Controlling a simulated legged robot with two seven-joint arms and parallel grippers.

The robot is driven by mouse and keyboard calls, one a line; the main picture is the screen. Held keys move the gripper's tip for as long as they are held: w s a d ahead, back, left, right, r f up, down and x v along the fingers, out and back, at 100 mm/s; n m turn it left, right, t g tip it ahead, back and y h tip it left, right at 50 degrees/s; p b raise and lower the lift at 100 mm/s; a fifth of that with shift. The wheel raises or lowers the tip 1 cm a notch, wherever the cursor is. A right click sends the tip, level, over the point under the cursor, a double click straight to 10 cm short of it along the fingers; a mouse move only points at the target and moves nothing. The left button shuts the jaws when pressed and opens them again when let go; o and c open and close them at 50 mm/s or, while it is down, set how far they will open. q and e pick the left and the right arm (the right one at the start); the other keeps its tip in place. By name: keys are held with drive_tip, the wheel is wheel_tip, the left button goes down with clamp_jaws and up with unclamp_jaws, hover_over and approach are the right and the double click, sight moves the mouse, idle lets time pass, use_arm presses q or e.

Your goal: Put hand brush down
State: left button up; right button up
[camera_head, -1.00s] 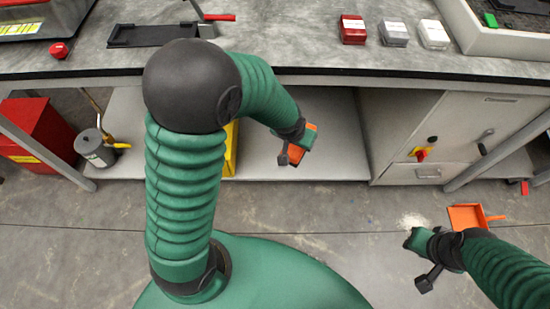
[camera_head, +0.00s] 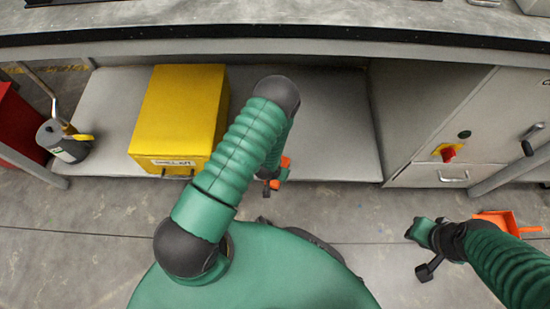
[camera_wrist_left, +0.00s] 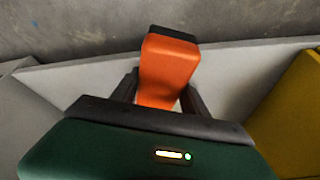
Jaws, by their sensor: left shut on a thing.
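The hand brush shows as an orange block with a dark end (camera_wrist_left: 168,65) in the left wrist view. My left gripper (camera_wrist_left: 160,92) is shut on it, with one dark finger on each side. In the head view, my left gripper (camera_head: 270,184) is low, in front of the lower shelf's front edge, and only small orange parts of the brush (camera_head: 285,162) show past the arm. I cannot tell whether the brush touches anything. My right gripper (camera_head: 424,232) is low at the right, over the floor near an orange dustpan (camera_head: 510,224); its jaws are unclear.
The grey lower shelf (camera_head: 325,135) is clear right of a yellow box (camera_head: 178,110). A bench top (camera_head: 300,22) overhangs it. A cabinet with a red knob (camera_head: 448,153) closes the right side. A grey can (camera_head: 65,142) and red bin (camera_head: 18,125) stand left.

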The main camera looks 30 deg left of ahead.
use_arm(q)
drive_tip(key=w+a+b, duration=0.1)
drive_tip(key=w+a, duration=0.1)
drive_tip(key=w+a+f+b, duration=0.1)
drive_tip(key=w+a, duration=0.1)
drive_tip(key=w+a+b, duration=0.1)
drive_tip(key=w+a, duration=0.1)
drive_tip(key=w, duration=0.1)
drive_tip(key=shift+a+f+b, duration=0.1)
drive_tip(key=shift+f+b, duration=0.15)
drive_tip(key=shift+b, duration=0.05)
wheel_tip(320, 180, down, 4)
drive_tip(key=b, duration=0.3)
drive_tip(key=shift+w+r, duration=0.15)
drive_tip(key=shift+r, duration=0.3)
drive_tip(key=shift+c, duration=0.6)
drive_tip(key=shift+f, duration=0.1)
drive_tip(key=o, duration=1.4)
